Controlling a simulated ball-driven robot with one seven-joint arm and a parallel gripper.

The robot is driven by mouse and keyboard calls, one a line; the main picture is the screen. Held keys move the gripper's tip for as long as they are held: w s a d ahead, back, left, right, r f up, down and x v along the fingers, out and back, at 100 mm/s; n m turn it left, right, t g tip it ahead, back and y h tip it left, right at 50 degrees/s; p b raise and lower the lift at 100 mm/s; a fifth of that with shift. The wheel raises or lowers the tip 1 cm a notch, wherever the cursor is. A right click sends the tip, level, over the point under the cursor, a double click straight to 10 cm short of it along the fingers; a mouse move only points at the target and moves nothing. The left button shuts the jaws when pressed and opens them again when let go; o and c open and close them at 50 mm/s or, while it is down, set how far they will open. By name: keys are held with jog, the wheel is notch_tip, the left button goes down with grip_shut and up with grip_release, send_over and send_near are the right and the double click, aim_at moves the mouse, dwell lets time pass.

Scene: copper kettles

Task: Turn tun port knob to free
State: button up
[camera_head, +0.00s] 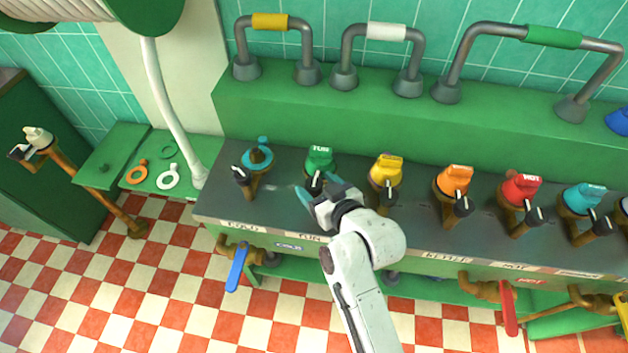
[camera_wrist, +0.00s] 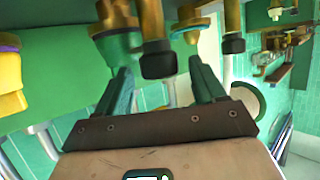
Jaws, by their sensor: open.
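The tun port (camera_head: 320,158) is a green cap marked TUN on the dark counter, second from the left in the row. Its knob (camera_head: 316,183) is black with a white mark, on a brass stem in front of the cap. My gripper (camera_head: 319,190) is open, with its teal fingers on either side of the knob. In the wrist view the black knob (camera_wrist: 158,60) is between and slightly beyond the fingertips (camera_wrist: 162,82), with a gap on each side. The green cap (camera_wrist: 118,46) shows beyond the left finger. I cannot read the knob's setting.
A port with a teal ring (camera_head: 257,157) stands to the left and a yellow port (camera_head: 385,170) to the right, each with a black knob. More coloured ports continue right. Pipe handles (camera_head: 385,33) stand on the green ledge behind. A blue lever (camera_head: 237,268) hangs below the counter.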

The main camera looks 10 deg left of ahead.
jog(key=shift+x, duration=1)
jog(key=shift+c, duration=0.3)
jog(key=c, duration=0.9)
